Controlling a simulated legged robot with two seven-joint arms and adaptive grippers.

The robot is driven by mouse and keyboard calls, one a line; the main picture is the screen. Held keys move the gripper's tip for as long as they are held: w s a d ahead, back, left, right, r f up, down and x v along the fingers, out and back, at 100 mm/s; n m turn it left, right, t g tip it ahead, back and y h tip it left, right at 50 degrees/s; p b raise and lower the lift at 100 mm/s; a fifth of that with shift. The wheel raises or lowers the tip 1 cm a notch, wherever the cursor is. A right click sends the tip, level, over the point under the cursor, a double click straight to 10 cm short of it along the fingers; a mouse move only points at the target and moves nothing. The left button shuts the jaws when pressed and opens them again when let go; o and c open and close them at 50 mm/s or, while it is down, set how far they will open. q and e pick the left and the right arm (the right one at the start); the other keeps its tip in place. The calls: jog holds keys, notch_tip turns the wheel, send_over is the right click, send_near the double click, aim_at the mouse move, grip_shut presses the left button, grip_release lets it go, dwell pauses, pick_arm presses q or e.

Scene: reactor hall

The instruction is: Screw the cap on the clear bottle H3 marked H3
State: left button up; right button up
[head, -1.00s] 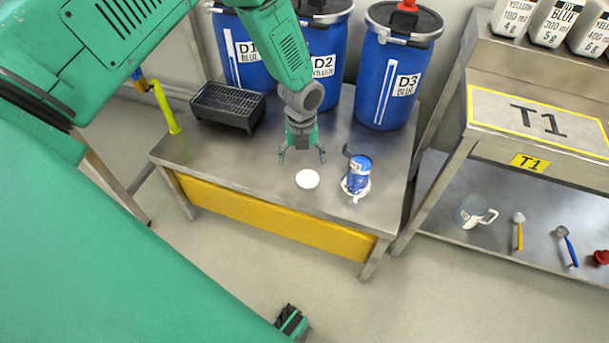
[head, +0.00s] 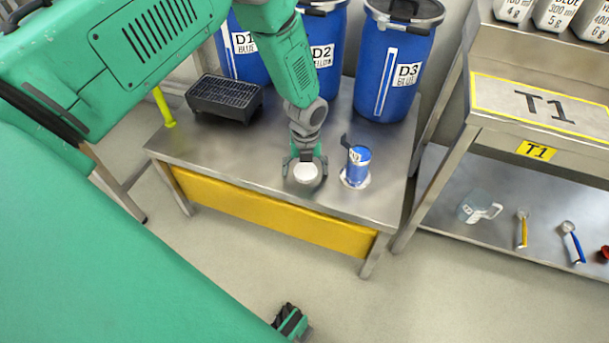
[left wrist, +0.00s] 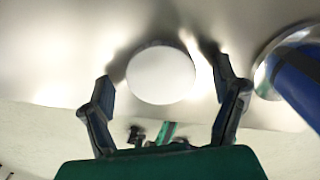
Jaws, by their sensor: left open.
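A white round cap (head: 307,172) lies on the metal table below my left gripper (head: 305,165). It also shows in the left wrist view (left wrist: 161,75), between the two spread fingers, with a gap on each side. My left gripper is open and empty, pointing down. Whether its tips are level with the cap I cannot tell. The bottle (head: 358,166), blue inside with a small white label, stands upright on a pale round base just right of the gripper. In the left wrist view, a blue body (left wrist: 300,75) shows at the right edge.
Blue drums D1, D2 and D3 (head: 396,70) stand along the back of the table (head: 235,160). A black grill-like box (head: 226,98) is at the left. A dark upright piece stands close behind the bottle. Shelf T1 (head: 540,108) is at the right.

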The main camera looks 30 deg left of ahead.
aim_at(306, 170)
pick_arm(q)
jog(key=shift+d+r, duration=0.15)
jog(key=shift+d, duration=0.3)
jog(key=shift+a, duration=0.2)
jog(key=shift+a+f, duration=0.2)
jog(key=shift+a, duration=0.05)
jog(key=c, duration=0.6)
jog(key=shift+a+f, duration=0.1)
jog(key=shift+a, duration=0.15)
jog(key=shift+c, duration=1.3)
jog(key=shift+d+r, duration=0.25)
jog(key=shift+d, duration=0.2)
jog(key=r+p, duration=0.1)
jog(key=r, duration=0.1)
jog(key=r+p, duration=0.1)
jog(key=r, duration=0.2)
jog(key=r+p, duration=0.2)
jog(key=r, duration=0.1)
jog(key=shift+a+r, duration=0.25)
jog(key=shift+a, duration=0.05)
jog(key=shift+d+r, duration=0.3)
jog(key=shift+r, duration=0.4)
pick_arm(e)
jog(key=r, duration=0.3)
jog(key=shift+d+r, duration=0.3)
jog(key=shift+r, duration=0.05)
